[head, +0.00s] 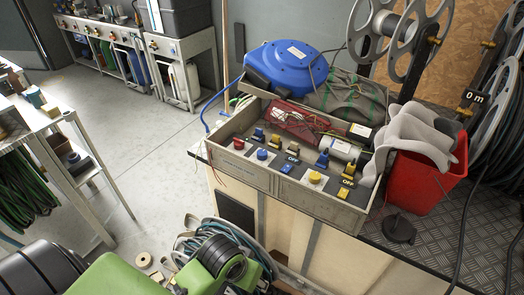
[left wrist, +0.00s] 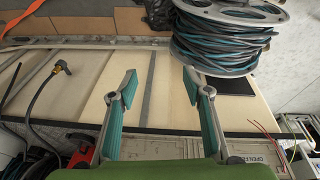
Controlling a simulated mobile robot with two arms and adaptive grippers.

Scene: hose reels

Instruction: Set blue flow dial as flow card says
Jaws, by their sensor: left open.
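A blue round dial (head: 262,155) sits on the grey control box on the bench, between a red dial (head: 238,143) and a yellow dial (head: 315,177). Its pointer setting is too small to read. I cannot tell which of the small pale labels is the flow card, and no flow setting is legible. My left gripper (left wrist: 158,82) is open and empty in the left wrist view, in front of the cream bench front. My green left arm shows at the bottom left of the head view, well below the dials. My right gripper is not in view.
The control box (head: 345,212) also carries blue and yellow levers and OFF plates. A blue reel (head: 286,67) stands behind it, and a red bucket (head: 415,182) with a grey cloth stands to its right. A hose reel (left wrist: 225,40) is close to my left gripper.

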